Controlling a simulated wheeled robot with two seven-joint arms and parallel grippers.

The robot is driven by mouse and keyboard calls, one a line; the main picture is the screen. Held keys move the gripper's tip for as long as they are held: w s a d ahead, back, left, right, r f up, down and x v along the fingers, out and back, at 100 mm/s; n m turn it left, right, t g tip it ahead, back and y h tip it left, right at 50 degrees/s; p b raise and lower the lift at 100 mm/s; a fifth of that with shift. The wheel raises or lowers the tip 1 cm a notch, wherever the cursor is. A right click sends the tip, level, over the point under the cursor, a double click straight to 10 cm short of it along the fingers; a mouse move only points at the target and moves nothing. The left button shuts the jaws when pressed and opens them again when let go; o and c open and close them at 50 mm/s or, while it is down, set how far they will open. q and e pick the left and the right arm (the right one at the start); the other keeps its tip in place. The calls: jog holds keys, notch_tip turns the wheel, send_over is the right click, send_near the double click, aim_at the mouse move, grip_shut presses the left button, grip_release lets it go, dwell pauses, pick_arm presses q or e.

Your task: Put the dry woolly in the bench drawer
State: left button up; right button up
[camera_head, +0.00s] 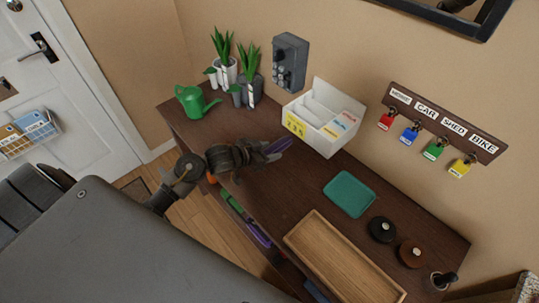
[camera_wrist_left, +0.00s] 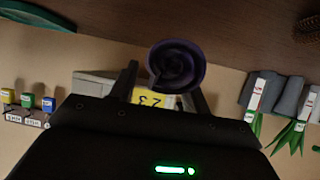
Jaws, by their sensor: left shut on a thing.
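A purple rolled woolly (camera_wrist_left: 176,66) is held between the fingers of my left gripper (camera_wrist_left: 168,88) in the left wrist view. In the head view, my left gripper (camera_head: 262,154) is over the dark bench top, and the purple woolly (camera_head: 276,147) shows at its tip, near the white sorter. I cannot tell from its look whether the woolly is dry. The dark wooden bench (camera_head: 292,187) has an opening along its front with green and purple things (camera_head: 258,236) in it. I cannot tell whether this is the drawer. My right gripper is not in view.
A white sorter (camera_head: 325,118) with a yellow label stands at the back. A green watering can (camera_head: 195,102) and potted plants (camera_head: 249,92) are on the left. A teal mat (camera_head: 349,194), a wooden tray (camera_head: 340,262) and round pots (camera_head: 382,229) occupy the right. Padlocks (camera_head: 433,152) hang on the wall.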

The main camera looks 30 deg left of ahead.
pick_arm(q)
jog(key=shift+f, duration=1.45)
jog(key=shift+f, duration=0.15)
jog(key=o, duration=1)
